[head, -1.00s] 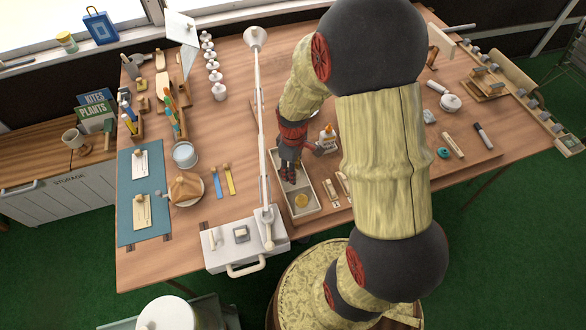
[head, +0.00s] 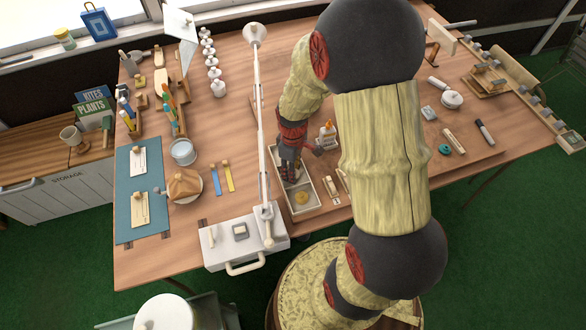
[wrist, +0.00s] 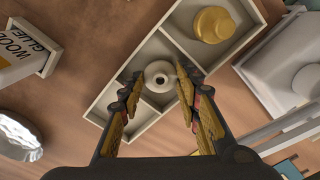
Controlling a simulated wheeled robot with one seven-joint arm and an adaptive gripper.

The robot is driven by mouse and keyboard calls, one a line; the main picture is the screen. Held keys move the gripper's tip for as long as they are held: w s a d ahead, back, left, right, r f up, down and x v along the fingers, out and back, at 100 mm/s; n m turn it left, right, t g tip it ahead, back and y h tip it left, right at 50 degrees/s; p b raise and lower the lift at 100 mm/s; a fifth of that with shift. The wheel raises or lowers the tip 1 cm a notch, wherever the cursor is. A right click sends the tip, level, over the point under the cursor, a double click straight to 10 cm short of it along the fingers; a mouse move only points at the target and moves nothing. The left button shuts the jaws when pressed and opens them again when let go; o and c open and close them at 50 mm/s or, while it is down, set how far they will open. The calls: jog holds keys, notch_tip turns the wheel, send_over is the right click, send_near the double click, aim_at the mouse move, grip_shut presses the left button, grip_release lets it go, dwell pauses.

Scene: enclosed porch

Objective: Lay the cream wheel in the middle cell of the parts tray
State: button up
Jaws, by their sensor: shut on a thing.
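The parts tray (head: 314,204) is a pale, long open box with dividers on the wooden table, and it also shows in the wrist view (wrist: 100,112). My gripper (wrist: 160,86) is shut on the cream wheel (wrist: 161,72), a round pale piece with a dark centre hole. The wheel appears over or inside the tray's middle cell; whether it touches the floor is unclear. A yellow round piece (wrist: 213,24) sits in one end cell. In the head view my gripper (head: 290,177) is at the tray, and the wheel cannot be made out there.
A white lamp arm (head: 262,130) rises left of the tray from a white case (head: 218,252). Small wooden parts lie to the tray's right.

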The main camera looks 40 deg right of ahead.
jog(key=shift+f, duration=0.4)
jog(key=o, duration=0.8)
jog(key=o, duration=0.3)
jog(key=o, duration=0.4)
dwell(0.4)
notch_tip(320, 180, up, 7)
jog(key=p, duration=0.5)
dwell(0.9)
